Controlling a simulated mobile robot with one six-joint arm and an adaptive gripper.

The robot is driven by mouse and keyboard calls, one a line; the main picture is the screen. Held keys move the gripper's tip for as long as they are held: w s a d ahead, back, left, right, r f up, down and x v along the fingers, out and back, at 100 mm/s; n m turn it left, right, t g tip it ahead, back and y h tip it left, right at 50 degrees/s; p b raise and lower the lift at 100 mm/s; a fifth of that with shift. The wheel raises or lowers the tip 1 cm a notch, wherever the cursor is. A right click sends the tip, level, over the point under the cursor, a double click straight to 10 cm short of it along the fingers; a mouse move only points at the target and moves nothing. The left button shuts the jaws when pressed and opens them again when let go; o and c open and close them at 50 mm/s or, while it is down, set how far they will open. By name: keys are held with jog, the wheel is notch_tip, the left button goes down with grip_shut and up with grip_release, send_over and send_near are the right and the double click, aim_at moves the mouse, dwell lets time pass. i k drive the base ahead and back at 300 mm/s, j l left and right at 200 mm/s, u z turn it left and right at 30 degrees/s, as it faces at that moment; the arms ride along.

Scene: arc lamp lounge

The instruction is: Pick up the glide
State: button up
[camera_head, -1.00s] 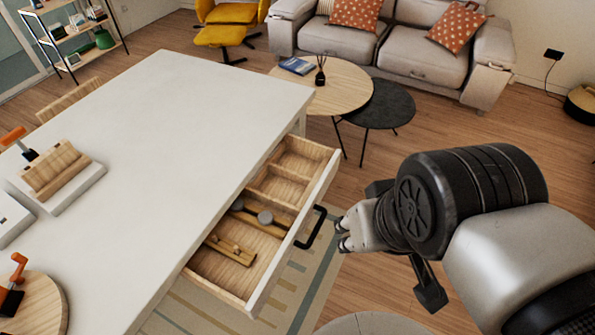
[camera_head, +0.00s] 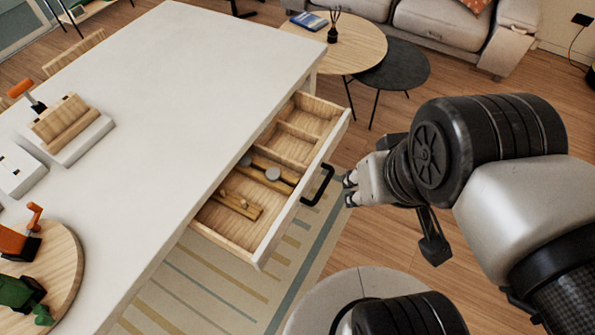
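The open drawer (camera_head: 258,263) of the white table holds wooden bars and small round grey discs. One grey disc (camera_head: 272,174) lies near a wooden bar in the middle of the drawer, and another sits partly hidden by the drawer's far wall. A light wooden piece with small knobs (camera_head: 238,205) lies in the front compartment. No label shows which piece is the glide; the grey discs look most like it. My gripper (camera_head: 347,190) is just right of the black drawer handle, outside the drawer, its fingertips apart and holding nothing.
The white table (camera_head: 170,110) fills the left, with wooden blocks on a white base (camera_head: 72,125) and a round board (camera_head: 65,260) bearing orange and green tools. A round coffee table (camera_head: 345,48), a dark one (camera_head: 395,72) and a sofa stand behind.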

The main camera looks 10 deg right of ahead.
aim_at(273, 174)
jog(key=u, duration=2.5)
jog(key=z, duration=1.95)
jog(key=i+u, duration=0.3)
jog(key=i+l+u, duration=0.15)
jog(key=u, duration=0.15)
